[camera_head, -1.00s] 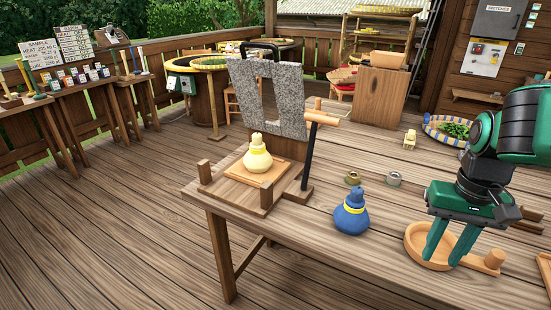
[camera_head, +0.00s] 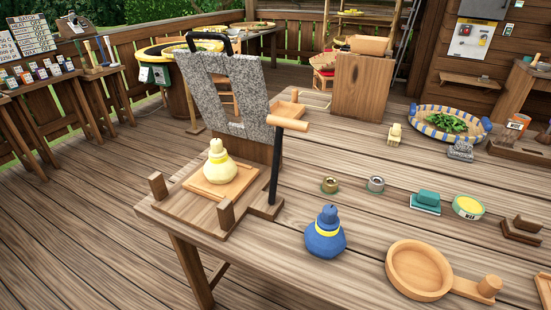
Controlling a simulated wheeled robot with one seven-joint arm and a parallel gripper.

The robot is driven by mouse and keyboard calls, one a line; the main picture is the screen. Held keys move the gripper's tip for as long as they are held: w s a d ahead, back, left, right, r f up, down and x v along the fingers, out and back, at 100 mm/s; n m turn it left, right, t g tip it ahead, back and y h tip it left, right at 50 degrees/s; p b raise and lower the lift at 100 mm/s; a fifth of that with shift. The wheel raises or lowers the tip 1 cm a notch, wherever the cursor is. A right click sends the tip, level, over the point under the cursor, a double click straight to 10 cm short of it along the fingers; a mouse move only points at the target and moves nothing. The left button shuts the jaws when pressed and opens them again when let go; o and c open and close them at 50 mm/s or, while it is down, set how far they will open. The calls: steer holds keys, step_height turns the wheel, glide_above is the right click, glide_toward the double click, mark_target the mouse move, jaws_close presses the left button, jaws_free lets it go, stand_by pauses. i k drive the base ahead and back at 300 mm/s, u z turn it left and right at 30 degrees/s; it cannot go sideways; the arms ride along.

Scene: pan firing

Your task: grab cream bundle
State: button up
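The cream bundle (camera_head: 221,160) is a pale, gathered sack with a yellow band and a knotted top. A wooden lever handle (camera_head: 288,123) on a dark post stands just right of the bundle. A blue bundle (camera_head: 324,236) with a yellow band stands apart on the table, to the right and nearer. My gripper is out of view.
A round wooden pan (camera_head: 420,268) lies at the front right. A striped basket of leaves (camera_head: 446,123) is farther back. Corner posts (camera_head: 158,186) flank the board.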

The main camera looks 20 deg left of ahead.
mark_target(219, 169)
steer(key=z, duration=1.55)
steer(key=k, duration=1.25)
steer(key=u, duration=1.5)
steer(key=i, duration=0.7)
steer(key=u, duration=0.05)
